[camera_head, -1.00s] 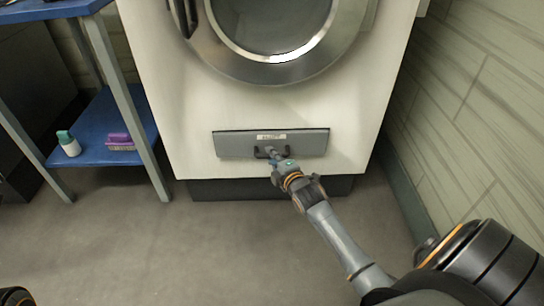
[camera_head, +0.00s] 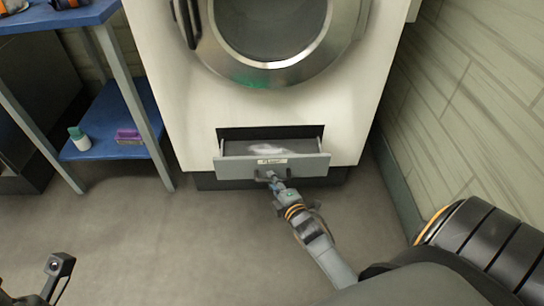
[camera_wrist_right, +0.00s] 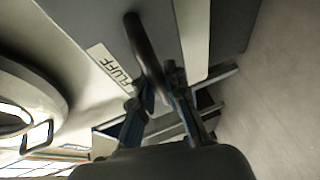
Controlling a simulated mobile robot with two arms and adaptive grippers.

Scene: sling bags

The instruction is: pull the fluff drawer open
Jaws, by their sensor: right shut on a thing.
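The fluff drawer (camera_head: 230,169) is a grey drawer low in the white machine's front. It stands partly pulled out, and pale fluff (camera_head: 266,149) shows inside. Its label reads "FLUFF" in the right wrist view, beside the dark bar handle (camera_wrist_right: 147,50). My right gripper (camera_head: 276,182) is at the drawer's front, shut on the handle; its fingers (camera_wrist_right: 158,92) sit around the bar in the right wrist view. Part of my left gripper (camera_head: 60,266) shows at the lower left of the head view; its fingertips are not clear.
The white machine (camera_head: 180,110) has a round door (camera_head: 270,35) above the drawer. A blue shelf unit (camera_head: 105,125) at the left holds a white bottle (camera_head: 80,141) and a purple box (camera_head: 129,136). A tiled wall is at the right. The floor before the drawer is clear.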

